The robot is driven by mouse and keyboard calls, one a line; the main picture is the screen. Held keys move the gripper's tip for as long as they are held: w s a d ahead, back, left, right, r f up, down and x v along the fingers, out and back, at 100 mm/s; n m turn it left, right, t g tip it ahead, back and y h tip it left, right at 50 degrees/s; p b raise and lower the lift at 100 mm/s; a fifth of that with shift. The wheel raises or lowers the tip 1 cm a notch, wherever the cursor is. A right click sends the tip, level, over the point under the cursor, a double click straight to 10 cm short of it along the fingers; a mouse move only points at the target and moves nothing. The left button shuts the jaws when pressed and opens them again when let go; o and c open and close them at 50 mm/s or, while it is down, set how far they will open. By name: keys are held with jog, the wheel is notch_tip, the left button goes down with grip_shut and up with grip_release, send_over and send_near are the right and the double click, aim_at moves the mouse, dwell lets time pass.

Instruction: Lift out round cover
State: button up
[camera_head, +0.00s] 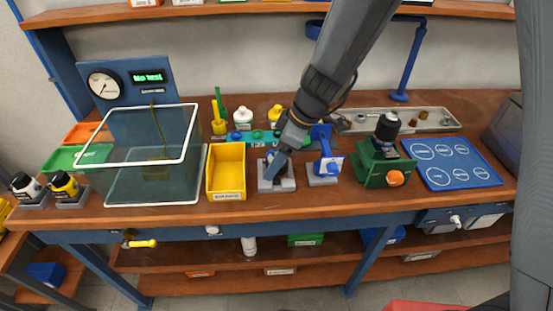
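My arm reaches down from the top, and my gripper (272,171) is low over a grey block stand (277,186) near the bench's front edge. A dark part shows at the fingertips, and the gripper hides much of it. I cannot tell whether the fingers hold or touch it. No round cover can be made out for certain. A green fixture (377,168) with a black top and an orange knob stands to the right. A blue device (325,165) on a grey base stands just right of my gripper.
A yellow bin (227,185) and a glass tank (143,187) stand left of my gripper. A blue mat (464,177) with white circles lies at the right. A grey tray (440,113) with small parts lies behind. Bottles and a teal rack stand behind my gripper.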

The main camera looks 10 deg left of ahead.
jog(key=shift+f, duration=0.1)
jog(key=c, duration=1.1)
